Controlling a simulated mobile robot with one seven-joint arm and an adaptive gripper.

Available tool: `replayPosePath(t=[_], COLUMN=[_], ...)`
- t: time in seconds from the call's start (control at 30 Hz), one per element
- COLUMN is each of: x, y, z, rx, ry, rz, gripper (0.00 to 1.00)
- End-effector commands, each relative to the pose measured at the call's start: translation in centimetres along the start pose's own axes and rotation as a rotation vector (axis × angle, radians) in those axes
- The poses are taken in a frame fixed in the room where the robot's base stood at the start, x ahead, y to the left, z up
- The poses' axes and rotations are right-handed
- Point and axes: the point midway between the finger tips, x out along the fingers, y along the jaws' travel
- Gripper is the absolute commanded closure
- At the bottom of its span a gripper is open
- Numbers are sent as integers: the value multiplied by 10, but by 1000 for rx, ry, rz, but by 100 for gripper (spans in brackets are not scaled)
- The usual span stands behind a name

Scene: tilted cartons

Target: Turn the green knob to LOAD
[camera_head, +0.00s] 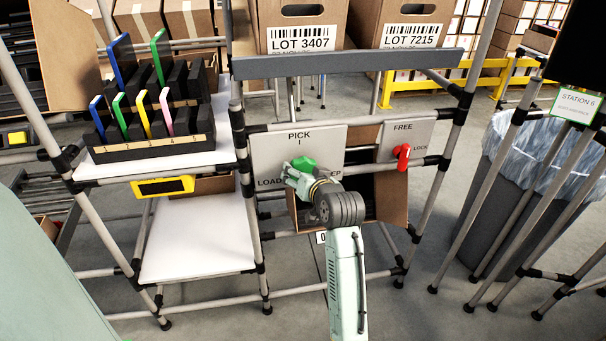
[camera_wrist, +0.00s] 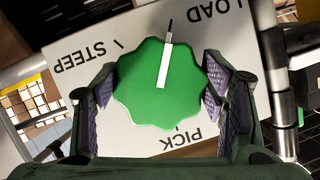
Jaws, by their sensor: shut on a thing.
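The green knob (camera_wrist: 150,95) has a scalloped edge and a white pointer bar. It sits on a grey panel (camera_wrist: 75,30) marked PICK, LOAD and STEEP. In the wrist view the bar points up and slightly right, towards a thin dark line left of the word LOAD; STEEP is at left and PICK is upside down below. My gripper (camera_wrist: 160,86) is shut on the knob, one padded finger on each side. In the head view the knob (camera_head: 304,162) shows above my gripper (camera_head: 302,172), which partly hides it and the lower labels of the panel (camera_head: 325,143).
A red handle (camera_head: 402,156) on a FREE/LOCK plate (camera_head: 413,132) is close by at right. Frame tubes and an open carton (camera_head: 392,195) are around and below the panel. LOT cartons (camera_head: 302,22) stand above. A rack (camera_head: 150,147) of coloured pieces is at left.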

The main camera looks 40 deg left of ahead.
Motion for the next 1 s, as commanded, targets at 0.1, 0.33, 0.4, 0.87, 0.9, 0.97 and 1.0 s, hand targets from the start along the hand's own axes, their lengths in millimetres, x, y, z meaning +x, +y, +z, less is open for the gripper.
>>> replayPosePath(t=[0.1, 0.33, 0.4, 0.87, 0.9, 0.97, 1.0], x=[0, 0, 0, 0, 0, 0, 0], y=[0, 0, 0, 0, 0, 0, 0], z=[1, 1, 1, 0, 0, 0, 0], rx=[-18, -26, -26, -23, -23, -23, -23], ry=[-1, -1, -1, 0, 0, 0, 0], rz=[7, 10, 10, 10, 10, 9, 9], gripper=[63, 62, 63, 15, 15, 15, 15])
